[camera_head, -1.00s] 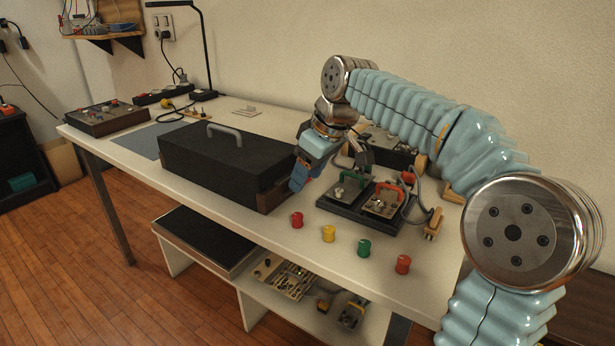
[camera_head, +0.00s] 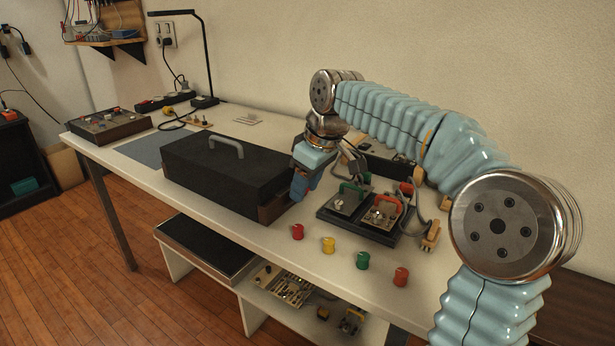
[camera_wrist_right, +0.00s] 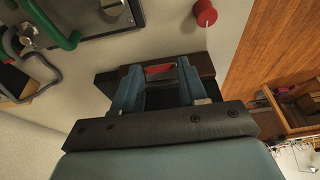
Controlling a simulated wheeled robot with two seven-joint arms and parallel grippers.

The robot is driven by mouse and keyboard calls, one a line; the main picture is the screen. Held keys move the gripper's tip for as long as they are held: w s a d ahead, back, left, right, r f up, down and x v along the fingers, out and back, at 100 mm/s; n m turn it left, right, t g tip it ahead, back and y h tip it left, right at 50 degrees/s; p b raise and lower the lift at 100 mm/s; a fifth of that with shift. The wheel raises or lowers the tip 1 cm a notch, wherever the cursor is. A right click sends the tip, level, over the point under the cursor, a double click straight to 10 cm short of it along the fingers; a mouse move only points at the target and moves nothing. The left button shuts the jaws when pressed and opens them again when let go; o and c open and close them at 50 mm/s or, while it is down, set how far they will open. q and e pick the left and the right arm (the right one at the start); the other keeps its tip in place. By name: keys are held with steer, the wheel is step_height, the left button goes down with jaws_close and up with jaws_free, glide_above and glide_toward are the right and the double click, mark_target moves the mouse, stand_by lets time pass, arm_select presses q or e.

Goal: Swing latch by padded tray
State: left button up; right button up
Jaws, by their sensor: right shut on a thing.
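A black-topped tray (camera_head: 207,247) with a pale rim lies on the shelf under the tabletop; I take it as the padded tray. A black case (camera_head: 215,185) with a grey handle (camera_head: 226,146) stands on the table. My right gripper (camera_head: 297,192) is at the case's brown right end (camera_head: 272,210). In the right wrist view its two blue fingers (camera_wrist_right: 158,85) are shut on a small red piece (camera_wrist_right: 160,69) by a dark brown block (camera_wrist_right: 200,65). This piece may be the latch; its mounting is hidden. My left gripper is not in view.
Right of the gripper, a black tray (camera_head: 345,222) holds plates with a green handle (camera_head: 354,188) and a red handle (camera_head: 388,203). Several coloured knobs, including a yellow one (camera_head: 328,245), line the front edge. A blue-grey mat (camera_head: 145,147) lies left of the case.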

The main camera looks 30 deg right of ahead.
mark_target(290, 173)
steer(key=shift+w+a+r+g+h+p, duration=0.2)
steer(key=shift+r+g+p, duration=0.15)
steer(key=shift+p, duration=0.25)
steer(key=shift+w+a+r+g+h+p, duration=0.1)
steer(key=shift+w+r+g+p, duration=0.2)
steer(key=shift+p, duration=0.25)
steer(key=shift+w+f+g, duration=0.15)
steer(key=shift+g, duration=0.3)
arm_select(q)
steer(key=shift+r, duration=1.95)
arm_select(e)
steer(key=shift+w+a+g+h, duration=0.25)
steer(key=shift+w+g+h, duration=0.25)
steer(key=shift+g, duration=0.35)
steer(key=shift+w+a+g+h, duration=0.2)
steer(key=shift+w+g+h, duration=0.3)
steer(key=shift+g, duration=0.35)
steer(key=shift+w, duration=0.1)
steer(key=o, duration=0.9)
steer(key=shift+c, duration=0.2)
